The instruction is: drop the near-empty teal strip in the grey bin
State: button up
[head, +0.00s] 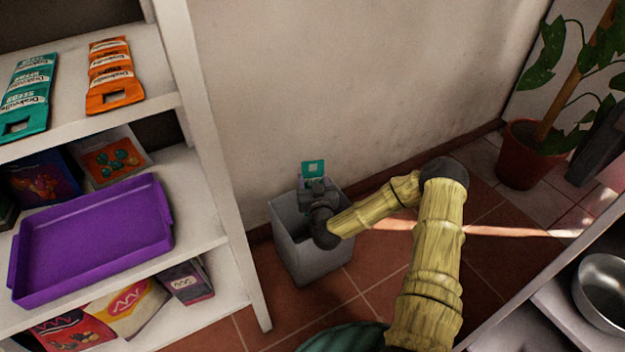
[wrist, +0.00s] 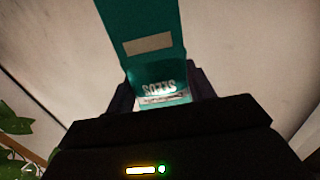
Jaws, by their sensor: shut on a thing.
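A short teal strip (head: 313,168) stands up out of my gripper (head: 314,186) in the head view. In the wrist view the strip (wrist: 140,40) runs up between the fingers of my gripper (wrist: 162,88), with a blank slot and upside-down "SEEDS" lettering. My gripper is shut on its lettered end. The grey bin (head: 315,265) stands on the floor against the wall. My gripper and strip appear over the bin's open top; their exact height above it is hard to tell. My wrist hides part of the bin's opening.
On the white shelf (head: 220,170) at left lie a longer teal strip (head: 28,95), an orange strip (head: 112,75), a purple tray (head: 95,240) and several packets. A potted plant (head: 522,160) stands at right. A metal bowl (head: 603,290) sits at lower right.

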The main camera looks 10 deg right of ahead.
jog(key=shift+f, duration=0.5)
jog(key=o, duration=1)
jog(key=shift+s, duration=0.1)
jog(key=s+p, duration=0.5)
jog(key=s, duration=1.2)
jog(key=shift+a+r+p, duration=0.35)
jog(key=shift+p, duration=0.05)
